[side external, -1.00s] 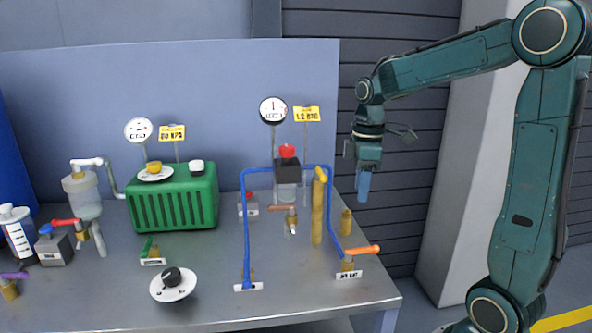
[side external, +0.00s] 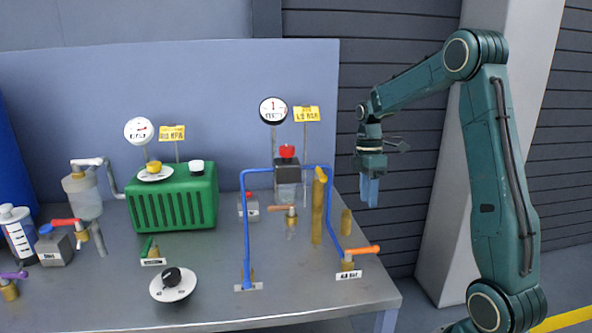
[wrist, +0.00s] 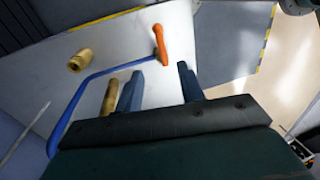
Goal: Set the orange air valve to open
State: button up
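The orange air valve (side external: 362,250) is a lever on a brass body at the table's right front corner, where the blue tube ends. Its lever points right in the side view, roughly level. In the wrist view the orange lever (wrist: 160,42) lies ahead of my fingers, its length running roughly up and down the picture. My gripper (side external: 370,203) hangs with its blue fingers down, above and behind the valve, apart from it. In the wrist view the fingers of my gripper (wrist: 160,70) are spread with nothing between them.
A blue tube (side external: 246,210) arches left of the valve, beside a tall brass post (side external: 317,212) and a short brass fitting (side external: 346,222). A black box with a red knob (side external: 287,152) stands behind. A green radiator (side external: 172,198) is further left.

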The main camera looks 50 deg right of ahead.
aim_at(362, 253)
jog(key=f, duration=0.4)
jog(key=s+a+f, duration=0.1)
jog(key=f, duration=0.3)
jog(key=s+f, duration=0.1)
jog(key=f, duration=0.4)
jog(key=shift+a, duration=0.4)
grip_shut()
